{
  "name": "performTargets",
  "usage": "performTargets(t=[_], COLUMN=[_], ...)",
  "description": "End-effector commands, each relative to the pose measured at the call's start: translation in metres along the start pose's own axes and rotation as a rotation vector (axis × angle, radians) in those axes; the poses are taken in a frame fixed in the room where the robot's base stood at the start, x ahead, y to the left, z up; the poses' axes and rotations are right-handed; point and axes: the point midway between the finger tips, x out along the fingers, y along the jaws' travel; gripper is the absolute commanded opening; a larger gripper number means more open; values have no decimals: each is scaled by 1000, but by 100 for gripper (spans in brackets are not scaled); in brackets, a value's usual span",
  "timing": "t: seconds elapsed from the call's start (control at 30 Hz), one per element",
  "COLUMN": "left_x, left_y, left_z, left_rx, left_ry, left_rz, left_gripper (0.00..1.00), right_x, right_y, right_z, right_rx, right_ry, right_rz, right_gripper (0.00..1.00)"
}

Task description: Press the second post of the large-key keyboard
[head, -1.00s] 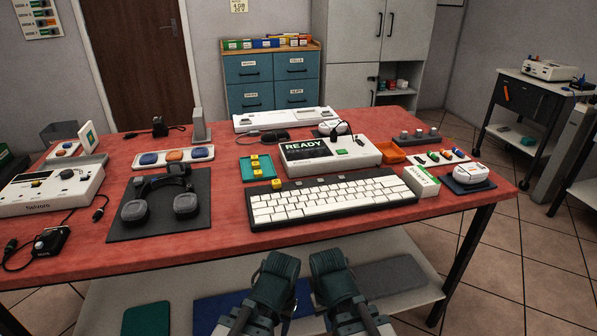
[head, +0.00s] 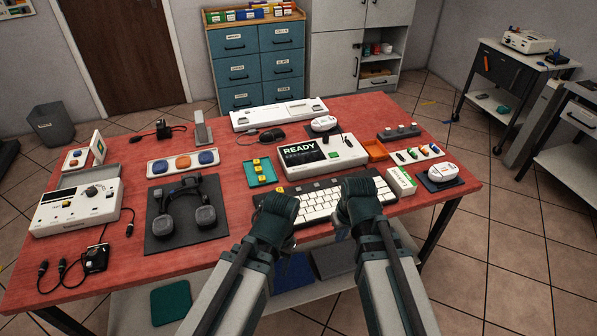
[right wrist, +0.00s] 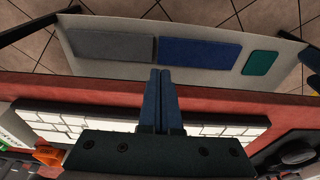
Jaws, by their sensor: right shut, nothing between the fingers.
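The large-key keyboard (head: 318,204), with white keys in a dark frame, lies at the front of the red table. My two arms cover parts of its left and right sides in the head view. It also shows in the right wrist view (right wrist: 60,122), partly behind the gripper body. I cannot make out separate posts on it. My right gripper (head: 357,190) is over the keyboard's right part in the head view; in the right wrist view its fingers (right wrist: 161,75) are shut and empty. My left gripper (head: 277,208) is at the keyboard's left end, fingers hidden.
Behind the keyboard stand a console reading READY (head: 345,158) and a teal tray (head: 262,180) with yellow pieces. A green-and-white box (head: 401,182) sits close at its right. A dark mat (head: 160,236) with headphones lies left. Bare red tabletop (head: 150,275) shows front left.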

Motion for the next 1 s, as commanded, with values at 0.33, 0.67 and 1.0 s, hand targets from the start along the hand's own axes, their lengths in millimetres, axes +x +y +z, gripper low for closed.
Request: performTargets(t=[0.33,0.67,1.0], left_x=[-66,-68,-68], left_y=[-6,-6,-6], left_z=[4,4,4], left_rx=[-3,-3,-3], left_ry=[-1,-1,-1], left_rz=[1,1,1], left_gripper=[50,50,50], right_x=[-72,-93,-97], right_y=[-19,-47,-51], right_z=[-136,-206,-215], right_rx=[-537,-889,-939], right_ry=[377,607,638], right_rz=[12,136,162], right_gripper=[0,0,0])
